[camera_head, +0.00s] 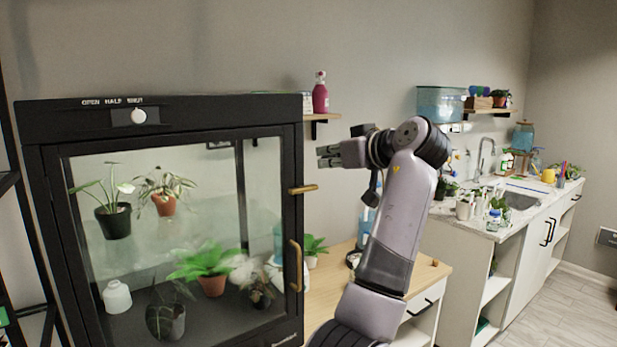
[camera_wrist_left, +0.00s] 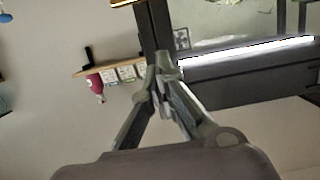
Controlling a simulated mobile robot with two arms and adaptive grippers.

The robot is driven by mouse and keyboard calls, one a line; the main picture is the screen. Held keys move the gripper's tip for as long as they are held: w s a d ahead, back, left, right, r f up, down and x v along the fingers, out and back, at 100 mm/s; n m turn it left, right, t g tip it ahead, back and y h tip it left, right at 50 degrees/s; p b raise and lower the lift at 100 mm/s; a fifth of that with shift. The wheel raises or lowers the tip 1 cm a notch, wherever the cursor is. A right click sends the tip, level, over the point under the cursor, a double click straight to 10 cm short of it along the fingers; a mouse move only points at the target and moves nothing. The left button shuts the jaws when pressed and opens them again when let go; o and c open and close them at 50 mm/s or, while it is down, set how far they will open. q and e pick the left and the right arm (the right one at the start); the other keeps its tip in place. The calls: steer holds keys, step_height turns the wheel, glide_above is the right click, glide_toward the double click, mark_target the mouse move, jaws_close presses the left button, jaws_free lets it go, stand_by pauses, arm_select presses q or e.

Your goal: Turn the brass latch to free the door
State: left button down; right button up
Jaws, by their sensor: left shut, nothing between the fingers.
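The black glass-fronted cabinet (camera_head: 160,125) stands at the left with its glass door (camera_head: 295,225) closed. The brass latch (camera_head: 303,189) lies roughly level across the door's right edge, above the upright brass handle (camera_head: 295,265). My left gripper (camera_head: 322,156) is shut and empty, above and a little right of the latch, not touching it. In the left wrist view the shut fingertips (camera_wrist_left: 160,68) show in front of the cabinet's dark frame. A brass piece, likely the latch, is cut off at the top edge (camera_wrist_left: 124,2). My right gripper is not in view.
Several potted plants stand behind the glass. A wall shelf (camera_head: 325,117) with a pink bottle (camera_head: 320,94) is behind my gripper. A wooden-topped table (camera_head: 325,295) stands right of the cabinet, and a sink counter (camera_head: 475,222) farther right. The gap between gripper and latch looks clear.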

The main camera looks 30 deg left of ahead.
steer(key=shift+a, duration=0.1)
arm_select(q)
steer(key=p, duration=0.4)
glide_above(293, 178)
steer(key=s+d, duration=0.2)
steer(key=d, duration=0.2)
steer(key=shift+w+a+f, duration=0.1)
steer(key=shift+w+f, duration=0.05)
steer(key=shift+f, duration=0.4)
steer(key=shift+w+a+f, duration=0.1)
steer(key=shift+f, duration=0.4)
step_height(293, 178, down, 3)
steer(key=shift+w+f, duration=0.1)
steer(key=shift+f, duration=0.1)
steer(key=shift+f+p, duration=0.35)
steer(key=shift+f, duration=0.15)
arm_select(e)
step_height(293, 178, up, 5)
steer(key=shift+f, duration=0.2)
arm_select(q)
steer(key=shift+a, duration=0.1)
